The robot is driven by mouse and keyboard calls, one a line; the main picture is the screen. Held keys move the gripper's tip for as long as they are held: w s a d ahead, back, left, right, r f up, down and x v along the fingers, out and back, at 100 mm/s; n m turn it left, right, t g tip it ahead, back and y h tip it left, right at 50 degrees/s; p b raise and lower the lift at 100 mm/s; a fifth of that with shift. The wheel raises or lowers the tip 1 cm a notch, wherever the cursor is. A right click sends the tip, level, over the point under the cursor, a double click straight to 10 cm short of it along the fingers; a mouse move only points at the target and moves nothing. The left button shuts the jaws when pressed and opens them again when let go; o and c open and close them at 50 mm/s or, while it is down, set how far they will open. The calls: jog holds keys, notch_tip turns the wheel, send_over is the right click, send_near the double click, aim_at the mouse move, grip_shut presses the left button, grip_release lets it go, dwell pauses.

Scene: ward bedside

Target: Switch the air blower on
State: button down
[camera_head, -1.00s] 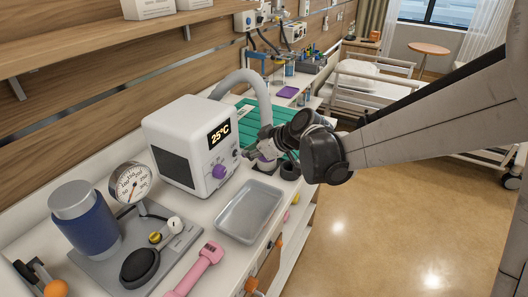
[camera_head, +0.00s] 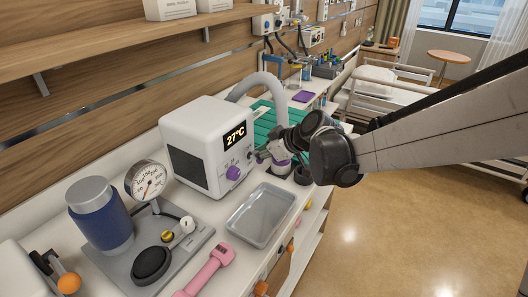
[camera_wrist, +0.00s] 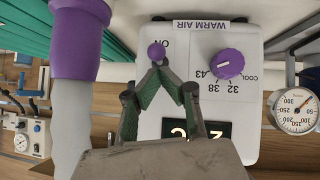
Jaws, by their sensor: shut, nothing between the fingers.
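The air blower (camera_head: 200,140) is a white box on the counter, its lit display (camera_head: 235,135) reading 27°C. It has a purple dial (camera_head: 233,173), which also shows in the wrist view (camera_wrist: 227,64) beside temperature numbers. In the upside-down wrist view, a small purple ball-ended switch (camera_wrist: 157,50) stands beside the "ON" mark under the "WARM AIR" label. My gripper (camera_wrist: 160,67) is shut and empty, its fingertips right at the purple ball; whether they touch it I cannot tell. In the head view my gripper (camera_head: 262,155) is at the blower's front right edge, partly hidden by my wrist.
A grey hose (camera_head: 262,82) with a purple end (camera_wrist: 78,40) runs close beside my gripper. Open floor lies to the right.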

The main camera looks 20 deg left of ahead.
jog(key=shift+d, duration=0.1)
jog(key=d+f+p+v, duration=0.1)
jog(key=p+v, duration=0.1)
jog(key=v, duration=0.7)
jog(key=shift+s+d+p, duration=0.3)
jog(key=s+d+r+m+t+h, duration=0.1)
jog(key=s+d+m+h, duration=0.2)
jog(key=d, duration=0.7)
jog(key=s+d+r+m+h, duration=0.1)
jog(key=s+d+m+h, duration=0.2)
jog(key=s+d+m, duration=0.4)
jog(key=s+d+m+t+h, duration=0.1)
jog(key=s+d+m+h, duration=0.2)
jog(key=s+d, duration=0.9)
jog(key=d+m, duration=0.2)
jog(key=d, duration=0.1)
jog(key=shift+s+r+m+t+h, duration=0.2)
jog(key=shift+r+m+t+h, duration=0.1)
jog(key=shift+r+m, duration=0.1)
